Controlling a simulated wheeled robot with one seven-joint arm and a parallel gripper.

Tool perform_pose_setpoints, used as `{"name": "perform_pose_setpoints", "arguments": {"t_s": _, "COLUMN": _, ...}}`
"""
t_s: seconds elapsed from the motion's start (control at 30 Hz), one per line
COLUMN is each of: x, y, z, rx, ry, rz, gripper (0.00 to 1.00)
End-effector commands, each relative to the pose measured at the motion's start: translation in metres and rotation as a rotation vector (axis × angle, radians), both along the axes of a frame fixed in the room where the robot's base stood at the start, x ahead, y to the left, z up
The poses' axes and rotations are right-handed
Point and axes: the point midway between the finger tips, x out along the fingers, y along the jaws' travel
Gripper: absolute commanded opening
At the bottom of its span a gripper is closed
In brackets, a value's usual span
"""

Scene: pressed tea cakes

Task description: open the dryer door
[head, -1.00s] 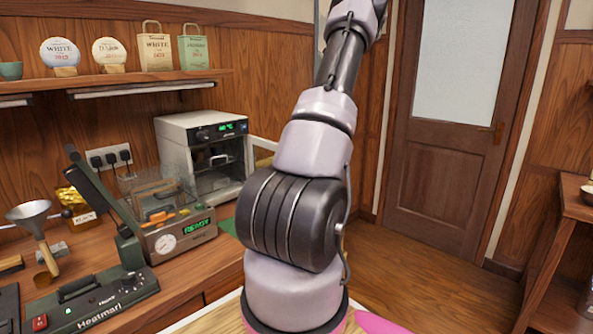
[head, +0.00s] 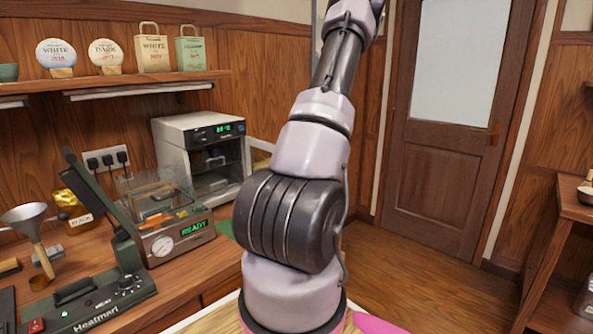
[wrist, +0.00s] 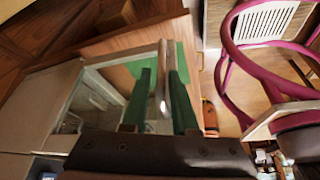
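The dryer (head: 176,138) is a white box with a green-lit display at the back of the counter, with racks showing inside its front. Its door (head: 261,146), a pale frame, stands swung out at the dryer's right side, partly hidden behind my arm. In the wrist view the door's glass pane and pale frame (wrist: 92,62) are close, with a silver handle bar (wrist: 163,88) near its edge. My gripper (wrist: 162,74) has green fingers that stand apart, one on each side of the bar. I cannot tell whether they touch it. The head view does not show my fingers.
A vacuum machine reading READY (head: 177,242) and a heat sealer (head: 100,300) stand on the counter left of my arm. A shelf (head: 130,84) with cakes and bags runs above. The floor toward the room door (head: 440,170) looks clear.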

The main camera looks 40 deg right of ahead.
Motion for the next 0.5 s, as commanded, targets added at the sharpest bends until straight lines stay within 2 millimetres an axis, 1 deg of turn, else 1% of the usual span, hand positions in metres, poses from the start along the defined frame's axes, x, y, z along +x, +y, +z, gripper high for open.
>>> {"name": "perform_pose_setpoints", "arguments": {"t_s": 0.1, "x": -0.002, "y": -0.01, "z": 0.023, "rx": -0.004, "ry": -0.003, "rz": -0.003, "gripper": 0.27}}
{"name": "perform_pose_setpoints", "arguments": {"t_s": 0.3, "x": -0.007, "y": -0.024, "z": 0.06, "rx": -0.003, "ry": -0.002, "rz": -0.003, "gripper": 0.27}}
{"name": "perform_pose_setpoints", "arguments": {"t_s": 0.4, "x": -0.009, "y": -0.029, "z": 0.072, "rx": -0.003, "ry": -0.002, "rz": -0.001, "gripper": 0.27}}
{"name": "perform_pose_setpoints", "arguments": {"t_s": 0.5, "x": -0.01, "y": -0.032, "z": 0.081, "rx": -0.001, "ry": -0.001, "rz": -0.002, "gripper": 0.27}}
